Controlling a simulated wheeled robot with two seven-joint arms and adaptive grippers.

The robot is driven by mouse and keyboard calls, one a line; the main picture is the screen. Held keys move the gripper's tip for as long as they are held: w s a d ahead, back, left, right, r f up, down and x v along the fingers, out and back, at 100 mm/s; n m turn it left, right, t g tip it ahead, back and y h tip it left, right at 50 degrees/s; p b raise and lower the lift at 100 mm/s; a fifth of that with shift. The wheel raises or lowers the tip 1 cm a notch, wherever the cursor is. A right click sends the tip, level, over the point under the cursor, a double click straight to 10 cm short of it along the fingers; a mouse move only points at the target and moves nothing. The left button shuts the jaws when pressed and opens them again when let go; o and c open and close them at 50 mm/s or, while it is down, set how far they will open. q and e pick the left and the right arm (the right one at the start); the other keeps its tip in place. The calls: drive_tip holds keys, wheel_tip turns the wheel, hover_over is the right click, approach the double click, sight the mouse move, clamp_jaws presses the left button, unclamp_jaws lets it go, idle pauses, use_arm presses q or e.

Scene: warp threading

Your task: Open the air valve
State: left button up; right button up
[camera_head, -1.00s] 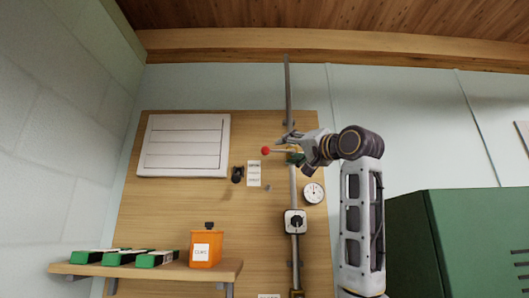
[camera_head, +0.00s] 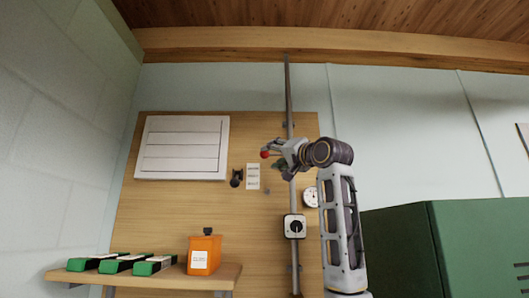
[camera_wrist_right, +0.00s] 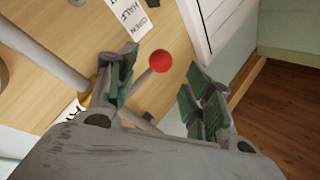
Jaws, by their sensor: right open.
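The air valve's lever ends in a red ball knob (camera_head: 264,154), left of the vertical pipe (camera_head: 287,100) on the wooden board. In the right wrist view the red knob (camera_wrist_right: 160,61) and its thin rod (camera_wrist_right: 141,82) show between and just beyond the fingers. My right gripper (camera_head: 276,146) is open at the knob; in its wrist view the two green-padded fingers (camera_wrist_right: 161,92) stand apart on either side of the rod. I cannot tell whether either finger touches it. The valve body is mostly hidden behind the gripper. My left gripper is not in view.
A label strip (camera_head: 253,176) reading OPEN and HALF in the wrist view is below the knob. A round gauge (camera_head: 311,197) is partly behind my right arm.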

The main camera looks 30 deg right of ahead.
sight(268, 154)
drive_tip(key=shift+p+x, duration=1.3)
drive_tip(key=shift+x, duration=1.95)
drive_tip(key=shift+r, duration=0.1)
clamp_jaws()
